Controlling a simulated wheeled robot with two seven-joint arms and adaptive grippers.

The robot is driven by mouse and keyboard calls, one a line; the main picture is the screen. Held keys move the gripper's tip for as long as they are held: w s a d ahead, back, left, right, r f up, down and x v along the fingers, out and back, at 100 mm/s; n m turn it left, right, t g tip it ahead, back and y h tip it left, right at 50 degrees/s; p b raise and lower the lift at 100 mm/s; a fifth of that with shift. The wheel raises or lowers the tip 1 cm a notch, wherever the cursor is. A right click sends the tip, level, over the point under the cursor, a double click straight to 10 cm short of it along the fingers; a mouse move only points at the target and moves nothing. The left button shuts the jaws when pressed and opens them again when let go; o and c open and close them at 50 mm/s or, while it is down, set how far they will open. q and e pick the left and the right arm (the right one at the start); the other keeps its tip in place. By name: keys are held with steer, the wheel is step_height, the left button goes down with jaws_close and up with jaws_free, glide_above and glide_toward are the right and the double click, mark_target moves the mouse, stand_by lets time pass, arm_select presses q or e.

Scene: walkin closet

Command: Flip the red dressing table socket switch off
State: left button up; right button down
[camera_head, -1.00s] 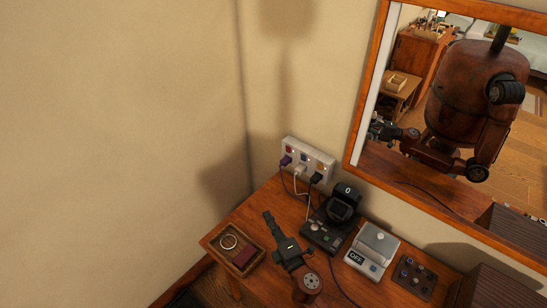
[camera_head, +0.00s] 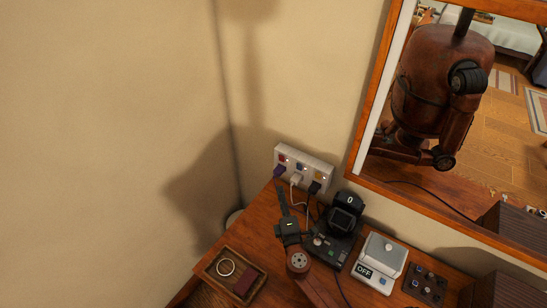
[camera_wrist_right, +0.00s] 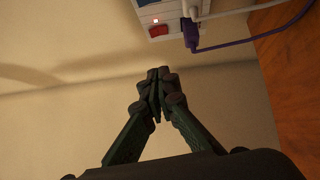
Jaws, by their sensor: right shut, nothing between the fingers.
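The white socket box (camera_head: 304,168) is on the wall behind the dressing table. My right gripper (camera_head: 282,196) is in front of and below the box's left end. Its fingers (camera_wrist_right: 160,76) are shut and empty, apart from the switch. My left gripper is out of view.
A white cable and a black plug (camera_head: 314,187) hang from the box. A mirror frame (camera_head: 366,150) is at right.

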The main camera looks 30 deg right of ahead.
steer(key=p, duration=0.1)
glide_toward(281, 158)
steer(key=w+a, duration=0.3)
steer(key=w, duration=0.1)
steer(key=w+d, duration=0.1)
steer(key=d, duration=0.1)
steer(key=w+d+r, duration=0.1)
steer(key=shift+w+d, duration=0.35)
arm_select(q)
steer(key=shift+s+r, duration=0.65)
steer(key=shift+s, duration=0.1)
